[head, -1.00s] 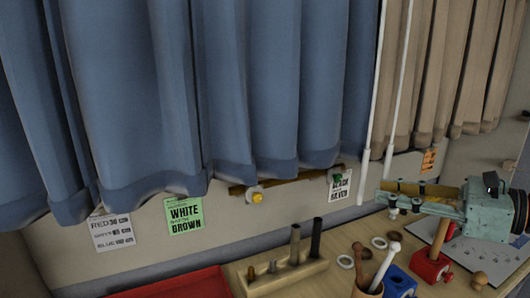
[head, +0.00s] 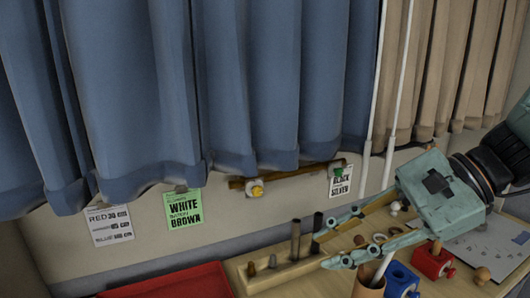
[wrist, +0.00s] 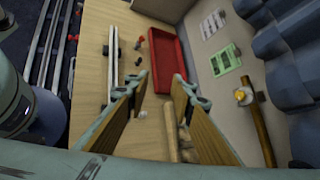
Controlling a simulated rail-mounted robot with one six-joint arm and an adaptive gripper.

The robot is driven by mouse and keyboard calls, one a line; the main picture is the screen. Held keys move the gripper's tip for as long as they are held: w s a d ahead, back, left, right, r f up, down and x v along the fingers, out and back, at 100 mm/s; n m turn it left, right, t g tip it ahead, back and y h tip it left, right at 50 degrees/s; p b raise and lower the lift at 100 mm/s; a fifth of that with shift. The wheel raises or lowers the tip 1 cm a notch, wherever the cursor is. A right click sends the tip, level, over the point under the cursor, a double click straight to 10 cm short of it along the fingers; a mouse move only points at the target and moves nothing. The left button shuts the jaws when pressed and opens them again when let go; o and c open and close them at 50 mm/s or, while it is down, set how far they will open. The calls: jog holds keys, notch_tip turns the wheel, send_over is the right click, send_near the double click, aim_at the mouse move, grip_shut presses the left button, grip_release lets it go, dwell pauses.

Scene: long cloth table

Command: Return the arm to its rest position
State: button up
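My gripper (head: 322,252) is at the right in the head view, reaching left and downward over the table. Its two wood-faced fingers are spread apart with nothing between them. In the wrist view the fingers of my gripper (wrist: 156,88) are also wide apart. Part of the wooden peg block (head: 285,272) shows just left of the fingertips in the head view. I cannot tell the exact gap between the fingers and the block.
A red tray (head: 175,283) lies at the table's left; it also shows in the wrist view (wrist: 167,62). A wooden rail (head: 293,174) is on the wall behind.

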jog(key=s+d+n+h+p, duration=0.1)
jog(key=s+d+n+h, duration=0.2)
jog(key=s+n+h, duration=0.8)
jog(key=s+d+r+n+t+p, duration=0.2)
jog(key=s+d+r, duration=0.2)
jog(key=s+d, duration=0.1)
jog(key=shift+s+d+r+n+y, duration=0.15)
jog(key=shift+r+n+y, duration=0.15)
jog(key=shift+r+y, duration=0.1)
dwell(2.4)
